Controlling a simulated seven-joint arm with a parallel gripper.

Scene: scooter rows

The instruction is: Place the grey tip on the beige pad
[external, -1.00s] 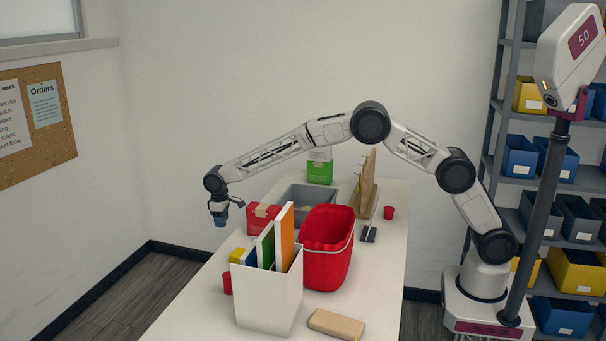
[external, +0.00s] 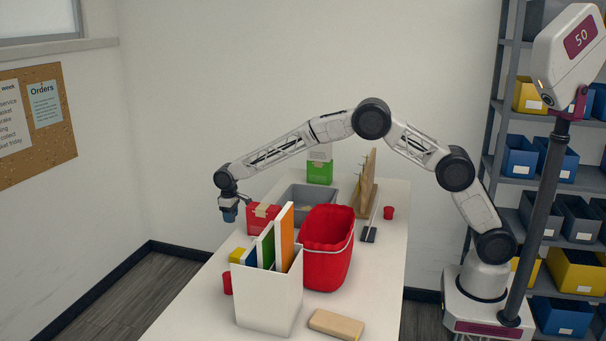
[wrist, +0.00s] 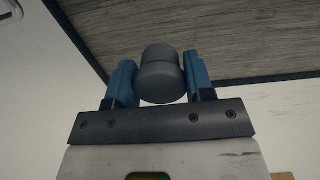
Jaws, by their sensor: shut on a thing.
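My gripper (external: 229,214) hangs over the left side of the table, to the left of a red box. In the wrist view its blue fingers (wrist: 160,82) are shut on the grey tip (wrist: 161,72), a short rounded cylinder. In the external view the tip is too small to tell apart from the fingers. A flat beige block with rounded corners, seemingly the beige pad (external: 336,325), lies on the table near the front, right of the white bin and well away from my gripper.
The white bin (external: 267,302) with upright books and the red bucket (external: 325,265) stand between my gripper and the beige pad. A red box (external: 262,217), a grey tray (external: 307,198), a wooden rack (external: 365,200) and red cups (external: 389,213) are around.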

